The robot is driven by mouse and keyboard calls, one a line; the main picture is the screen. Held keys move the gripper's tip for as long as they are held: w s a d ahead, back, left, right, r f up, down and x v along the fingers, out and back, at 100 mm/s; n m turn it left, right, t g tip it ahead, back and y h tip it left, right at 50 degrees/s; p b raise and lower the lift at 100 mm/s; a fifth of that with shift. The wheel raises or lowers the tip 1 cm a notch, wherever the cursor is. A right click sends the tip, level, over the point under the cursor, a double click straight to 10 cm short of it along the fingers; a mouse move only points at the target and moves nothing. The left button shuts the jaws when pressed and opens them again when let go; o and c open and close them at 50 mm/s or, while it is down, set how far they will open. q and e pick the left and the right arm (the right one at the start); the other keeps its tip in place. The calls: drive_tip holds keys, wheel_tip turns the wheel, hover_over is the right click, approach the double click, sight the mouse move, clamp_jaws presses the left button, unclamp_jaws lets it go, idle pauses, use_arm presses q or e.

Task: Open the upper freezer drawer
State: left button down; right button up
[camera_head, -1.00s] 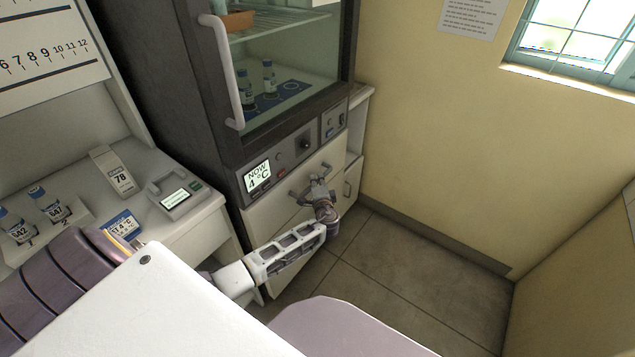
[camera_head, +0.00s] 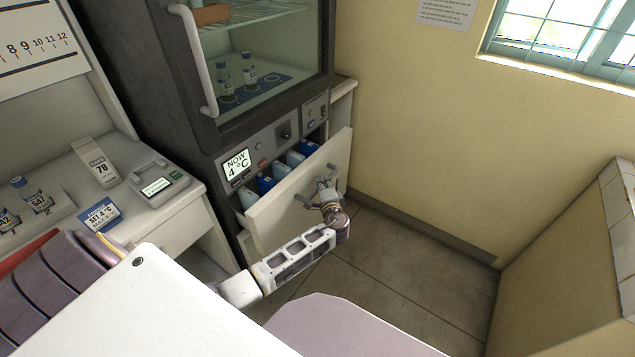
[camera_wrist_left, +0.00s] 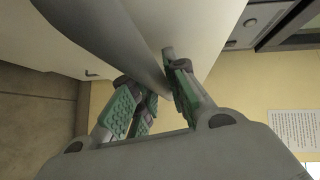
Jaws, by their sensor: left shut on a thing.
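The upper freezer drawer (camera_head: 277,212) is below the glass-door fridge and stands partly pulled out. Blue and white packs (camera_head: 281,172) show inside it behind the front panel. My left gripper (camera_head: 324,187) is at the drawer front, shut on the drawer's handle (camera_head: 307,201). In the left wrist view, the gripper's green-padded fingers (camera_wrist_left: 158,92) close around the grey handle bar (camera_wrist_left: 118,42), with the pale drawer front (camera_wrist_left: 205,25) behind it. My right gripper is not in view.
The fridge's display panel (camera_head: 237,162) reads 4 °C above the drawer. A bench with a small device (camera_head: 157,184) and vials (camera_head: 32,196) stands at the left. Open floor (camera_head: 400,265) lies in front of and right of the drawer, up to the yellow wall (camera_head: 410,130).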

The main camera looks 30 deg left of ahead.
use_arm(q)
drive_tip(key=s+d+b, duration=0.1)
drive_tip(key=d+b, duration=0.1)
drive_tip(key=d, duration=1.3)
drive_tip(key=shift+b, duration=0.35)
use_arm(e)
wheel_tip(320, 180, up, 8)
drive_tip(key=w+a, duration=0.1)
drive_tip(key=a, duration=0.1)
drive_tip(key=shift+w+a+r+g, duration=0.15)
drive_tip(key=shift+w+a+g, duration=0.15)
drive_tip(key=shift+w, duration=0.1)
use_arm(q)
drive_tip(key=shift+s, duration=0.1)
drive_tip(key=c, duration=1.4)
unclamp_jaws()
